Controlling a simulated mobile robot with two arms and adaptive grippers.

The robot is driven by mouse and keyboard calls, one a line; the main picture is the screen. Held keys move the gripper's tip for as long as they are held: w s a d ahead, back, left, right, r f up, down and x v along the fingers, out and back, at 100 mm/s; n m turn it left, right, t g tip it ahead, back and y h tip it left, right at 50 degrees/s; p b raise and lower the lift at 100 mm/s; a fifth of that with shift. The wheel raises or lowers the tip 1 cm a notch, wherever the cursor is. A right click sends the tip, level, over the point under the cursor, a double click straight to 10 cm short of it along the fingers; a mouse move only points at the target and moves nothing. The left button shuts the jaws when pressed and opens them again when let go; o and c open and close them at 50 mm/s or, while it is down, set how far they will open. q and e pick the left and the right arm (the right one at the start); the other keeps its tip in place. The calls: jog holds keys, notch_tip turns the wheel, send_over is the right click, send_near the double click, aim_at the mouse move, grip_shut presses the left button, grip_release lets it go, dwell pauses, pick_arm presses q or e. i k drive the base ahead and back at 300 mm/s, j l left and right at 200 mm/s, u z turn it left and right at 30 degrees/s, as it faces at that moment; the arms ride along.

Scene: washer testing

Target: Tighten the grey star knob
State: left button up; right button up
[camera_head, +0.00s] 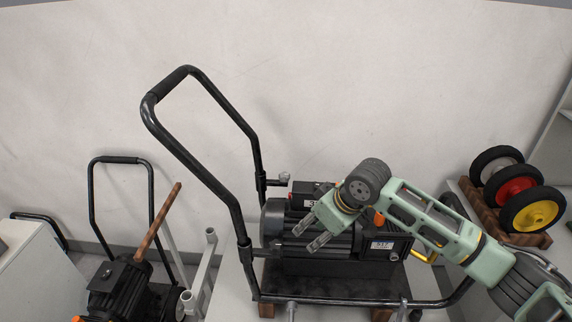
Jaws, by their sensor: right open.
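A small grey knob (284,177) sits on the far side of the washer's black handle frame (222,190), near its lower joint. It is too small to make out its star shape or how tight it is. The washer (292,268), with a black motor, stands below the frame on a support. My right gripper (308,235) comes in from the right, over the motor and to the lower right of the knob. Its two fingers are apart, point to the lower left and hold nothing. It is clear of the knob. My left gripper is out of view.
Wheels with grey, red and yellow hubs (514,187) stand in a wooden rack at the right. Another black machine (125,280) with a handle stands at the lower left, with a brown rod rising beside it. A plain wall (330,70) is behind.

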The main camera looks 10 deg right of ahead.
aim_at(284, 177)
jog(key=i, duration=1.35)
